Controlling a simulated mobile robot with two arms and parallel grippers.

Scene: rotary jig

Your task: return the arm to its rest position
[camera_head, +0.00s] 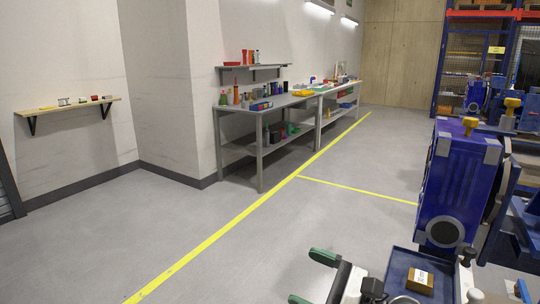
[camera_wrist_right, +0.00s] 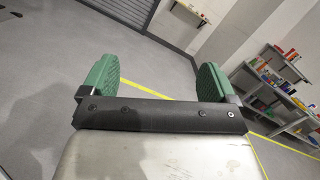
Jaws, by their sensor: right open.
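My right gripper (camera_head: 311,278) shows at the bottom of the head view, with two green fingertips spread apart. In the right wrist view the same gripper (camera_wrist_right: 155,83) is open and empty, with only floor and wall beyond its fingers. It touches nothing that I can see. Part of my right arm is cut off by the lower edge of the head view. My left gripper is not in view.
A blue machine unit (camera_head: 456,185) with grey corners stands at the right. A grey workbench (camera_head: 262,117) and a wall shelf (camera_head: 70,106) stand farther off. The floor between is clear.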

